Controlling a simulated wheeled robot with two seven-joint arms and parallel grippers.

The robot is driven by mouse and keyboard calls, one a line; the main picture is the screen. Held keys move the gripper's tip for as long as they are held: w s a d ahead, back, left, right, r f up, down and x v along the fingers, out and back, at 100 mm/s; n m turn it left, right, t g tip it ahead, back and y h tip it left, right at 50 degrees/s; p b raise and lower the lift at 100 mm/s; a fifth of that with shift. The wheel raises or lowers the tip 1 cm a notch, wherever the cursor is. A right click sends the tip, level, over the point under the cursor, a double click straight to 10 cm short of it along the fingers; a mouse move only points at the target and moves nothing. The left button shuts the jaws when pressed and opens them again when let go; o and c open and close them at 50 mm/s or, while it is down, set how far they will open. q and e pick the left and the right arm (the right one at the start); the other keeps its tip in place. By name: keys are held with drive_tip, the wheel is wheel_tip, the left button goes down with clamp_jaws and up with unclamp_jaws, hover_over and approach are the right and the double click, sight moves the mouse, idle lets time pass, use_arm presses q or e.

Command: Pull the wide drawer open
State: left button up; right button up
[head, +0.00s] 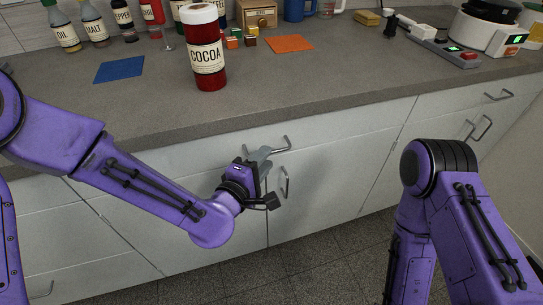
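The wide drawer (340,130) is a white front just under the grey counter edge, and it looks closed, flush with the cabinet. Its metal bar handle (285,146) shows at the right of my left gripper. My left gripper (264,154) is at this handle, with grey fingers reaching up to the bar and covering part of it. I cannot tell whether the fingers are apart or closed around the bar. My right arm stands at the right, and its gripper is out of view.
The counter (330,85) above holds a red cocoa jar (207,60) near its front, a blue mat (120,69), an orange mat (289,43) and several bottles. Cabinet doors with a vertical handle (284,182) lie below the drawer. The floor in front is clear.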

use_arm(q)
drive_tip(key=x, duration=0.4)
drive_tip(key=shift+w, duration=0.15)
clamp_jaws()
